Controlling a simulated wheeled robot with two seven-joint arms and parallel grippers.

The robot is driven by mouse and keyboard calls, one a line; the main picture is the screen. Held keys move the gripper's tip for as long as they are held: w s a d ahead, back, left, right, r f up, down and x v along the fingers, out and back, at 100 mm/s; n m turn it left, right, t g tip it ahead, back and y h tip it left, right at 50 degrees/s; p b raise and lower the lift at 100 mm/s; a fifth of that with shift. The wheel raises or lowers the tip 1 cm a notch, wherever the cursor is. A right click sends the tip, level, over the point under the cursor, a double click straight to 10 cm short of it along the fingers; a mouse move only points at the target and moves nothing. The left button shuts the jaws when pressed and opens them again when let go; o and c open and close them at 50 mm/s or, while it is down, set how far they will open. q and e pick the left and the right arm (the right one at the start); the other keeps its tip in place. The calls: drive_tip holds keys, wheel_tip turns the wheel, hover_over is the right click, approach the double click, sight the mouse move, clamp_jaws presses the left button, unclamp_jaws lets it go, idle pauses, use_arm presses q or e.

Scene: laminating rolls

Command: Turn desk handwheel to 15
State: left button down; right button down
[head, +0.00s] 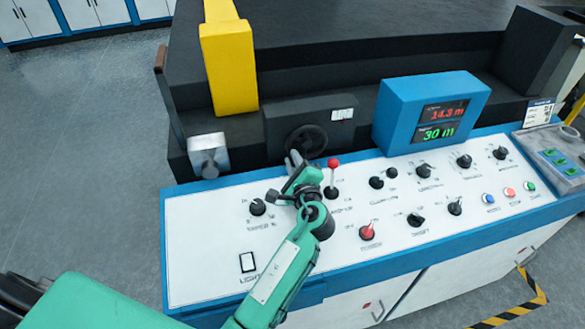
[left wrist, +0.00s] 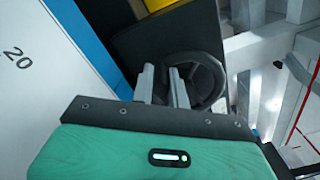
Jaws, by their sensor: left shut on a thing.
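The black desk handwheel (head: 309,142) stands upright on the dark box at the back of the console. In the left wrist view, its rim and spokes (left wrist: 219,76) show just beyond the fingers. My left gripper (head: 295,158) reaches the wheel's lower left side and is shut on it. Its two grey fingers (left wrist: 162,84) show a narrow gap; the exact contact is partly hidden. The blue display box (head: 430,112) right of the wheel reads 14.3 m in red above 30 m in green. My right gripper is in neither view.
The white control panel (head: 205,245) carries several black knobs, a red-topped lever (head: 333,163) close to my left gripper, and a red knob (head: 367,232). A yellow post (head: 229,68) and a metal block (head: 208,155) stand left of the wheel.

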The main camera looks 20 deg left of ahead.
use_arm(q)
drive_tip(key=shift+w+d+f+n+b, duration=0.15)
drive_tip(key=shift+f+n+b, duration=0.35)
drive_tip(key=shift+n+b, duration=0.4)
drive_tip(key=shift+b, duration=0.4)
drive_tip(key=c, duration=1.4)
unclamp_jaws()
